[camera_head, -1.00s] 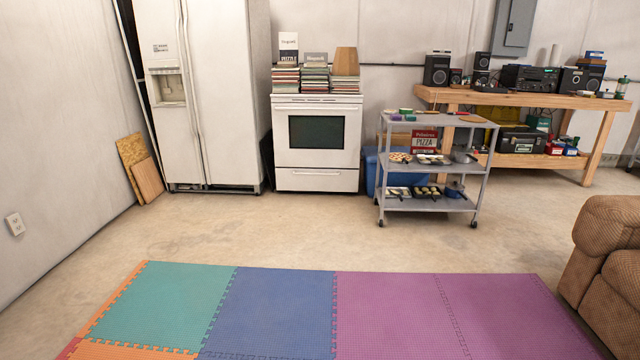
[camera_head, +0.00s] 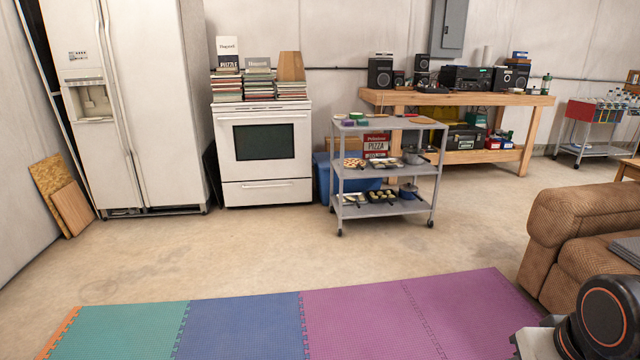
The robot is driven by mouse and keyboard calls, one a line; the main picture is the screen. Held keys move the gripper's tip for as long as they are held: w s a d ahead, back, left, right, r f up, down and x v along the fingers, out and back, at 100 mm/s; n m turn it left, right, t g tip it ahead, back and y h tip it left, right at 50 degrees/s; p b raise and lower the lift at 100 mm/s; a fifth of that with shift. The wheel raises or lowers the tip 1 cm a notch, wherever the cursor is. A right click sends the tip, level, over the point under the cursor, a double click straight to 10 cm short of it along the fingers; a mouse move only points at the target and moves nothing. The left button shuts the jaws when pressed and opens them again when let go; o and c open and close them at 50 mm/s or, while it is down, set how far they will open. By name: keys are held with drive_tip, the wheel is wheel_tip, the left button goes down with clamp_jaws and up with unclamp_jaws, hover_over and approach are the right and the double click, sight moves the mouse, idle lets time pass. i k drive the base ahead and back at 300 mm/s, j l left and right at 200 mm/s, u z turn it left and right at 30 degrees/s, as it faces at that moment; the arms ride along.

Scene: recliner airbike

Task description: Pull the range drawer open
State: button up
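The white range (camera_head: 263,152) stands against the back wall, right of the refrigerator. Its drawer (camera_head: 267,192) is the low white panel under the oven door, with a pale horizontal handle (camera_head: 267,184). The drawer front looks flush with the range, so it appears shut. Stacks of books or boxes (camera_head: 259,86) lie on top of the range. Part of my arm shows at the bottom right corner, far from the range. My gripper is not in view.
A grey wheeled cart (camera_head: 388,171) stands just right of the range. A white refrigerator (camera_head: 130,105) is to the left. Foam mats (camera_head: 240,325) cover the near floor, and a brown recliner (camera_head: 575,240) is at right. Bare concrete floor (camera_head: 215,250) lies open before the range.

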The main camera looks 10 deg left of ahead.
sight(281, 191)
drive_tip(key=i+j+u, duration=0.3)
drive_tip(key=i, duration=0.2)
drive_tip(key=i+j+u, duration=0.2)
drive_tip(key=i+u, duration=0.15)
drive_tip(key=i, duration=0.2)
drive_tip(key=i+u, duration=0.3)
drive_tip(key=i, duration=1.1)
drive_tip(key=i+j+z, duration=0.1)
drive_tip(key=i, duration=0.75)
drive_tip(key=i+z, duration=0.2)
drive_tip(key=i, duration=0.25)
drive_tip(key=i+j+z, duration=0.15)
drive_tip(key=i, duration=0.25)
